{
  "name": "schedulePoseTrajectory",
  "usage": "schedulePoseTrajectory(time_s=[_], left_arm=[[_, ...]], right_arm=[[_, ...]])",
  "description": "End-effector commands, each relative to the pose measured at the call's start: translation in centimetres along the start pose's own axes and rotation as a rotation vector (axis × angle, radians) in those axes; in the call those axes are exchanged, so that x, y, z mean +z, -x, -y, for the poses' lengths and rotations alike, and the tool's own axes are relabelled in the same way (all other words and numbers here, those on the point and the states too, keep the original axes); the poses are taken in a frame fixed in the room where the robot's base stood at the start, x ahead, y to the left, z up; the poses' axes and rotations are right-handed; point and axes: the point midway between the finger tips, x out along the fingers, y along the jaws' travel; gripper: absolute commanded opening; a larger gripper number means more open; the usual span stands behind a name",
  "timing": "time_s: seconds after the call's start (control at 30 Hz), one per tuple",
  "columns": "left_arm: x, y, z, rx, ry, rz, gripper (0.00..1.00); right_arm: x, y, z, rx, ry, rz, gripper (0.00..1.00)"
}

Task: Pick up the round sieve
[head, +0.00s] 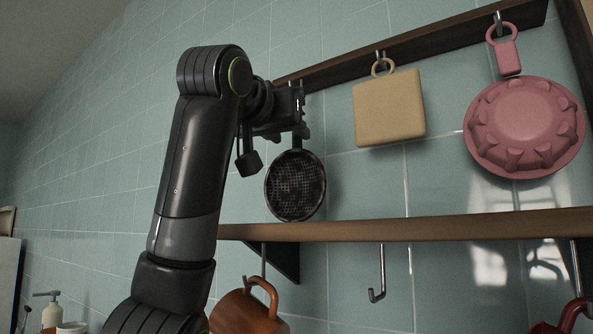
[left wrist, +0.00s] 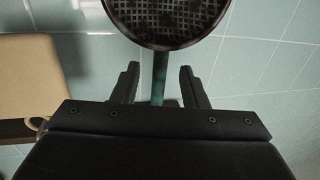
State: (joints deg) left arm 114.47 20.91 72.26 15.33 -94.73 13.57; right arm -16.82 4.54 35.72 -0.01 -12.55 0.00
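The round sieve (head: 295,186) has a dark rim and mesh and hangs against the tiled wall, below the upper wooden rail. Its top end and any hook there are hidden behind my left gripper (head: 298,132). In the left wrist view the sieve's mesh (left wrist: 168,12) is at the top edge. Its narrow handle (left wrist: 160,75) runs down between the two fingers of my left gripper (left wrist: 158,70). The fingers are open, with a visible gap on each side of the handle. My right gripper is in neither view.
A tan board (head: 389,108) and a pink fluted pan (head: 525,125) hang from the upper rail (head: 440,42) to the right. A wooden shelf (head: 420,227) runs below the sieve. An orange-brown mug (head: 245,312) and an empty hook (head: 378,280) hang under it.

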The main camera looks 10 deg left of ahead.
Motion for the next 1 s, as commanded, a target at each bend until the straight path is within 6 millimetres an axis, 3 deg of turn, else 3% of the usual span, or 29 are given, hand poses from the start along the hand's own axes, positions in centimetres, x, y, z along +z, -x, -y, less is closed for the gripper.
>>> schedulePoseTrajectory(time_s=[0.43, 0.87, 1.0], left_arm=[[0.0, -4.1, 0.1, 0.001, 0.000, 0.002, 0.40], [0.4, -5.2, 0.1, -0.001, 0.000, 0.000, 0.40], [0.4, -5.2, 0.1, -0.001, 0.000, 0.000, 0.23]], right_arm=[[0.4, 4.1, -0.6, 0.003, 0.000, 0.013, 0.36], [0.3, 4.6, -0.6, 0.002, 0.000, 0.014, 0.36], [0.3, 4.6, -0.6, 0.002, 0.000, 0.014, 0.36]])
